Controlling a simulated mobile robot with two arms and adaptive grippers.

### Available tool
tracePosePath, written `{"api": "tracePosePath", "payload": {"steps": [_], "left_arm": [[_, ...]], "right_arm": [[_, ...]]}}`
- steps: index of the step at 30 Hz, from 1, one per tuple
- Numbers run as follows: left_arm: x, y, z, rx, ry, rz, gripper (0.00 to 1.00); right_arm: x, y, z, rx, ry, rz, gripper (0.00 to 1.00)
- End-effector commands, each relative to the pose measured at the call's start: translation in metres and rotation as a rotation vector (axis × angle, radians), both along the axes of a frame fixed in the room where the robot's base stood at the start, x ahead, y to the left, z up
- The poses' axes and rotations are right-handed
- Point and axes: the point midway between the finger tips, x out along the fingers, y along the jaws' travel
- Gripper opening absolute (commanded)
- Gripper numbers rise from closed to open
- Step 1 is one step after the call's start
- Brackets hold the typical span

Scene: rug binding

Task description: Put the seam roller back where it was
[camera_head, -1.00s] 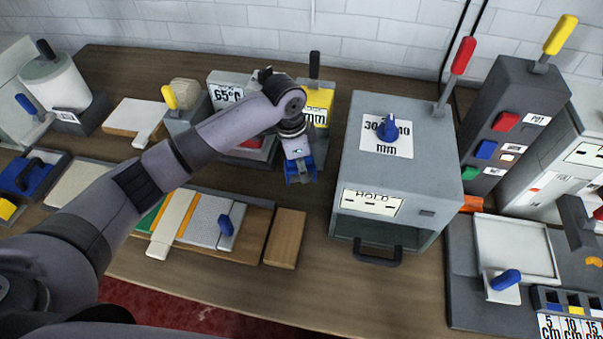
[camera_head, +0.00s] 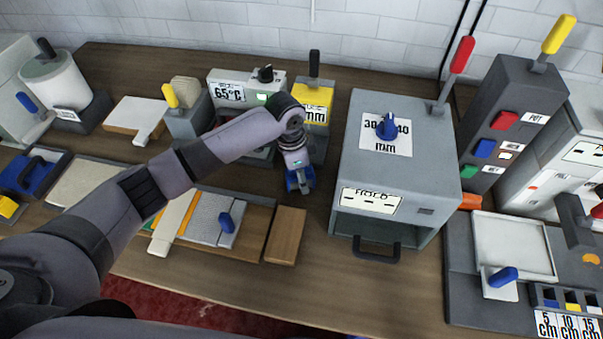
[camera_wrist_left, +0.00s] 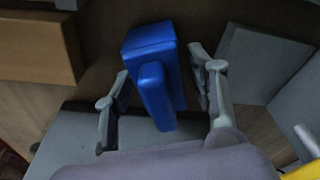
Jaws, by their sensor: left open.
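A blue block with a raised blue bar (camera_wrist_left: 155,85), which I take to be the seam roller, sits between the fingers of my left gripper (camera_wrist_left: 160,100) in the left wrist view. The fingers are spread, with a gap visible on either side of the block. In the head view the left gripper (camera_head: 299,180) points down in front of the yellow unit, left of the grey box, with blue showing at its fingertips. Whether the block rests on a surface is unclear. My right gripper is not visible.
The grey box (camera_head: 392,150) with an open front stands close on the right. A wooden block (camera_head: 285,236) lies in front of the gripper. The yellow unit (camera_head: 313,105) and the 65°C unit (camera_head: 228,90) stand behind. Bare bench (camera_head: 300,285) lies in front.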

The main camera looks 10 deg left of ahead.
Motion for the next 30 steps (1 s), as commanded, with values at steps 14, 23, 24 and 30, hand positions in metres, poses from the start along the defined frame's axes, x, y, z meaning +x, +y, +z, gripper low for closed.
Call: {"api": "tracePosePath", "payload": {"steps": [14,23,24,30], "left_arm": [[0.0,0.002,0.021,-0.002,-0.003,0.0,0.53],[-0.003,0.011,0.084,-0.002,-0.004,-0.001,0.53],[-0.004,0.012,0.091,-0.001,-0.004,-0.001,0.53],[-0.006,0.016,0.116,-0.001,0.0,0.0,0.53]], "right_arm": [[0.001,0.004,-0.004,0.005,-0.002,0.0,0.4],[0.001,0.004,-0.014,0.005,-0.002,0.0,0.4],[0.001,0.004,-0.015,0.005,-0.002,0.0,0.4],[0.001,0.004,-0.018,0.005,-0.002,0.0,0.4]]}}
